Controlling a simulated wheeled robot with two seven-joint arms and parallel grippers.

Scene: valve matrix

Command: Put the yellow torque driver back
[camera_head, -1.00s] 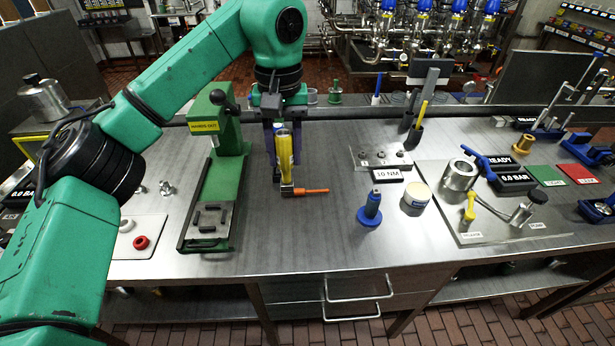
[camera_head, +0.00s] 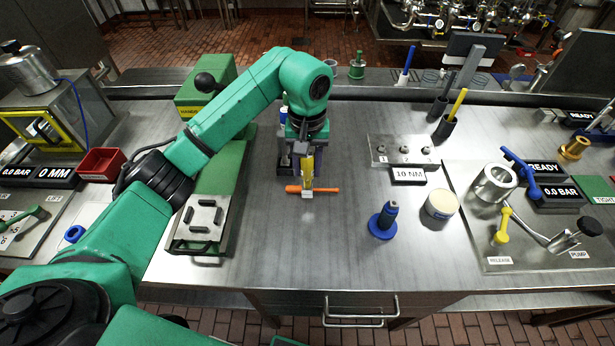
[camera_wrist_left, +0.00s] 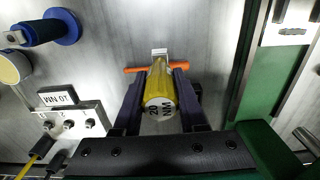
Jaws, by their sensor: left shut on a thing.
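My left gripper (camera_head: 299,158) is shut on the yellow torque driver (camera_head: 307,172), which carries an orange crossbar (camera_head: 325,189) at its lower end. In the left wrist view the driver (camera_wrist_left: 161,88) lies between the two dark fingers, with "20 NM" on its end cap. A blue driver (camera_head: 384,216) stands on a round blue base to the right. A metal plate with several studs (camera_head: 378,158) and a "10 NM" sign (camera_head: 409,175) lies further right. The right gripper is not in view.
A green press (camera_head: 208,205) stands just left of the gripper. A round cream-topped tin (camera_head: 441,205) and a plate with a yellow release lever (camera_head: 503,225) lie to the right. A red bin (camera_head: 101,164) is at the left. The bench front centre is clear.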

